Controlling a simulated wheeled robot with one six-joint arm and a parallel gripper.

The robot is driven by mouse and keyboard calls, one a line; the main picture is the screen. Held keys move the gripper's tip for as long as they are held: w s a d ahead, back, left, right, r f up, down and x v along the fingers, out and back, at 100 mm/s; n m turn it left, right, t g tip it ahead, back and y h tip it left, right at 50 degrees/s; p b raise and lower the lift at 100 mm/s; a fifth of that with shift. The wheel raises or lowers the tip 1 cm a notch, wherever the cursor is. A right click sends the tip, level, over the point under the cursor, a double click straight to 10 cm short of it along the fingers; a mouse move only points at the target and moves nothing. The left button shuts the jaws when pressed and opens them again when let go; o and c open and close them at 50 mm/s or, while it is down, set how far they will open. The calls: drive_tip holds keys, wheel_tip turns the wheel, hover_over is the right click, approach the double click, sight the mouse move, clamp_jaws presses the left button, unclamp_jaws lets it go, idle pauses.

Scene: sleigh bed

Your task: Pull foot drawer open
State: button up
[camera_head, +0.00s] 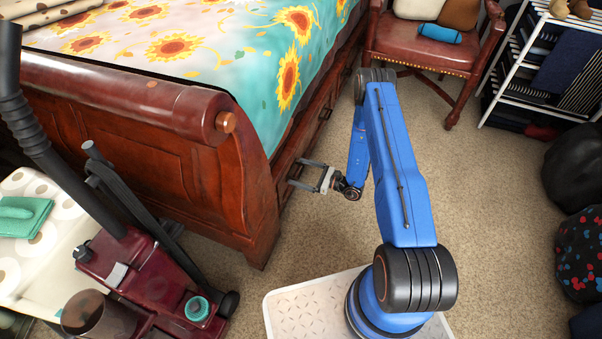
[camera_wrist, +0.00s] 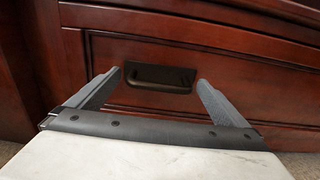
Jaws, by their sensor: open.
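The sleigh bed is dark reddish wood, and its side holds the foot drawer (camera_wrist: 215,98), whose front fills much of the wrist view. A dark recessed-looking handle (camera_wrist: 160,78) sits on the drawer front. My gripper (camera_wrist: 160,82) is open and empty, its fingertips on either side of the handle in that picture. Whether they touch the drawer front cannot be told. In the head view my gripper (camera_head: 294,172) points left at the bed's side near the foot post. There the handle is not clearly visible. The drawer front looks flush with the bed side.
The footboard (camera_head: 150,150) stands left of my gripper. A vacuum cleaner (camera_head: 150,275) and a box of paper rolls (camera_head: 40,235) are at lower left. A red leather chair (camera_head: 425,45) and a white rack (camera_head: 540,65) stand at the back. Carpet (camera_head: 480,200) right of my arm is clear.

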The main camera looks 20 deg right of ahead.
drive_tip(key=c, duration=1.5)
drive_tip(key=v, duration=3.3)
drive_tip(key=shift+s+d, duration=0.1)
drive_tip(key=shift+d, duration=0.05)
drive_tip(key=o, duration=1.5)
drive_tip(key=v, duration=1.7)
drive_tip(key=shift+d, duration=0.15)
drive_tip(key=shift+s, duration=0.1)
drive_tip(key=shift+r, duration=0.1)
